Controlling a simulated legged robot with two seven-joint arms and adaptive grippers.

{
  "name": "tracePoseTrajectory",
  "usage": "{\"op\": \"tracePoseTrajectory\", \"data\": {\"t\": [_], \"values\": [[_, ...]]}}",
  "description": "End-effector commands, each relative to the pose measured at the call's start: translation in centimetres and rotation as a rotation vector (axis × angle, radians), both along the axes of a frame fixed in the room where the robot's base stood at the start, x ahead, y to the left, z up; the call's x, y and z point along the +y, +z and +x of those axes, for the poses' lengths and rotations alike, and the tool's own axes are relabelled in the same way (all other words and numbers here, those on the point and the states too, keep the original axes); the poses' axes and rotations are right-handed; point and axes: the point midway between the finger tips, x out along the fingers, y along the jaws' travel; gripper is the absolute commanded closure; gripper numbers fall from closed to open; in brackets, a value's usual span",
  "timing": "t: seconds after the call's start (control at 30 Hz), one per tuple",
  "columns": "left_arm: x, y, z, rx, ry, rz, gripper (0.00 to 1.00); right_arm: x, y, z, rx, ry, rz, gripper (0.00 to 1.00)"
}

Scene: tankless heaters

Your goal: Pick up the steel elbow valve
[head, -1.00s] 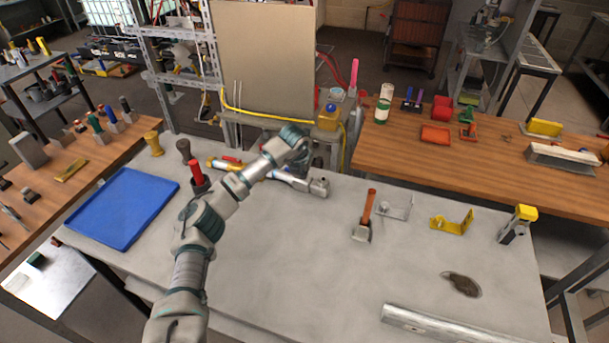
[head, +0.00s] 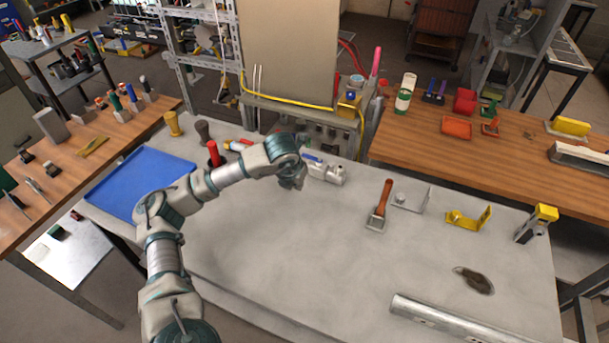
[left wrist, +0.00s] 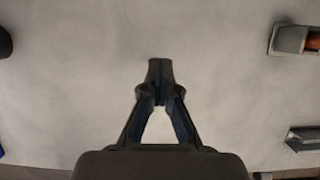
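The steel elbow valve, a silver fitting with a blue part (head: 328,172), lies on the grey table near its back edge in the head view. My left gripper (head: 293,183) hangs just left of and in front of it, pointing down, and seems apart from it. In the left wrist view the fingers of my left gripper (left wrist: 160,72) meet at their tips, with only bare table visible beyond them. I cannot make out the valve for certain in that view. My right gripper is not in view.
A brush-like tool with a wooden handle (head: 380,207), a steel bracket (head: 412,201) and a yellow bracket (head: 468,217) lie to the right. A blue tray (head: 140,178) is at the left, near a red-handled tool (head: 213,153). The table's middle is clear.

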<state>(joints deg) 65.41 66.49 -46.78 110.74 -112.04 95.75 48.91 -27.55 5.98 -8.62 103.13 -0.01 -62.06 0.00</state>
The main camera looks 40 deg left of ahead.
Motion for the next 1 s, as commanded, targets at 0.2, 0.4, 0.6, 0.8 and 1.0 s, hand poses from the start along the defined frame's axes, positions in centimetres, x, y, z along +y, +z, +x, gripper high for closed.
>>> {"op": "tracePoseTrajectory", "data": {"t": [0.2,0.4,0.6,0.8,1.0], "values": [[-0.07,0.11,-0.45,-0.002,0.0,0.0,1.0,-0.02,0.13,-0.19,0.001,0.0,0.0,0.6],[-0.1,0.15,-0.42,-0.003,0.0,0.001,0.9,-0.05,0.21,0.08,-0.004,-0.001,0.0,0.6],[-0.1,0.16,-0.39,-0.003,0.0,0.001,0.4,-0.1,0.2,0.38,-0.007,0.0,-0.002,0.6],[-0.11,0.17,-0.39,-0.004,0.0,0.001,0.2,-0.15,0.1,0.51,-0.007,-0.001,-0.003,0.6],[-0.12,0.26,-0.4,-0.004,0.0,0.001,0.2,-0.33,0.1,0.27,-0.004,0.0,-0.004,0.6]]}}
